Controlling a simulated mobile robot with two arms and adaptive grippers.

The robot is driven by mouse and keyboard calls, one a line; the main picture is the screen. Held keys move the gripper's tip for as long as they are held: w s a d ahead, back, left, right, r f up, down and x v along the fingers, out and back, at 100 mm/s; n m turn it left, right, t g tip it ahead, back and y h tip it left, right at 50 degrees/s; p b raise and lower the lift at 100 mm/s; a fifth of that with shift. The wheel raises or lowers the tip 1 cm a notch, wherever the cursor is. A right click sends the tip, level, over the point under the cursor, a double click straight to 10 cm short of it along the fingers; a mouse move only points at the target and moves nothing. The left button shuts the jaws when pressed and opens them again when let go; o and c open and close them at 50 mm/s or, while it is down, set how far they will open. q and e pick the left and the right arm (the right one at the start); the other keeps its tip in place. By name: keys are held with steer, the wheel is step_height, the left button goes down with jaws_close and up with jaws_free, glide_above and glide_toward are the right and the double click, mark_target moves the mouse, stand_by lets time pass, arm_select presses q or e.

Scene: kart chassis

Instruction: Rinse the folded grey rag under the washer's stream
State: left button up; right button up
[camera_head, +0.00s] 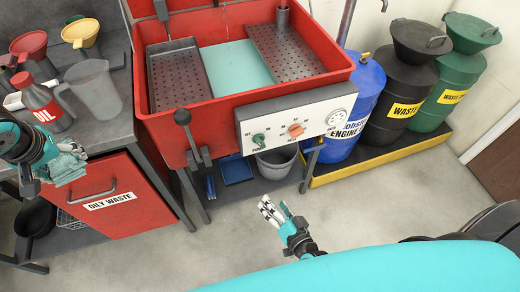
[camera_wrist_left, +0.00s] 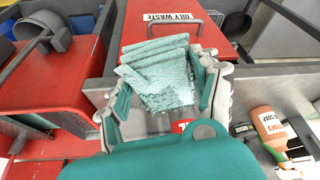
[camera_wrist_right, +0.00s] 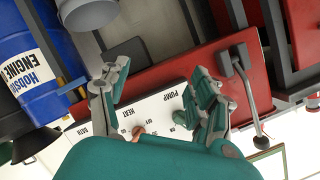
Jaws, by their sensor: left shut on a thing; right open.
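My left gripper (camera_head: 44,172) is at the left, in front of the bench, shut on the folded grey rag (camera_head: 68,164). The rag looks grey-green and layered; in the left wrist view the rag (camera_wrist_left: 158,75) sits between both fingers, above the red oily-waste bin. The red parts washer (camera_head: 218,112) stands right of the rag, apart from it. Its basin has perforated grey trays and a pale teal floor (camera_head: 237,66). A short grey upright tube (camera_head: 282,18) stands at its back; I see no stream. My right gripper (camera_head: 271,210) is open and empty, below the washer's panel; it also shows in its wrist view (camera_wrist_right: 155,95).
The white panel (camera_head: 326,112) carries a green pump knob (camera_head: 259,139) and an orange heat knob (camera_head: 295,130). A black-knobbed lever (camera_head: 184,122) stands at the washer's front. An oil bottle (camera_head: 42,103) and clear jug (camera_head: 94,92) stand on the bench. Drums (camera_head: 360,105) stand right.

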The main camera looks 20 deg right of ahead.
mark_target(263, 145)
arm_select(q)
steer(key=shift+n, duration=0.6)
steer(key=a, duration=0.1)
steer(key=a+f+b, duration=0.1)
steer(key=a, duration=0.1)
steer(key=a+f, duration=0.1)
steer(key=shift+w+a+f+b, duration=0.1)
steer(key=shift+w+a+b, duration=0.05)
steer(key=shift+a+b, duration=0.2)
arm_select(e)
step_height(263, 145, up, 13)
steer(key=w+m+t+h, duration=0.2)
steer(key=m+t, duration=0.2)
steer(key=m, duration=0.2)
arm_select(q)
steer(key=shift+r+p, duration=0.45)
steer(key=shift+r, duration=0.1)
arm_select(e)
steer(key=w, duration=1.2)
steer(key=shift+w+d, duration=0.15)
steer(key=shift+r, duration=0.1)
steer(key=shift+c, duration=0.4)
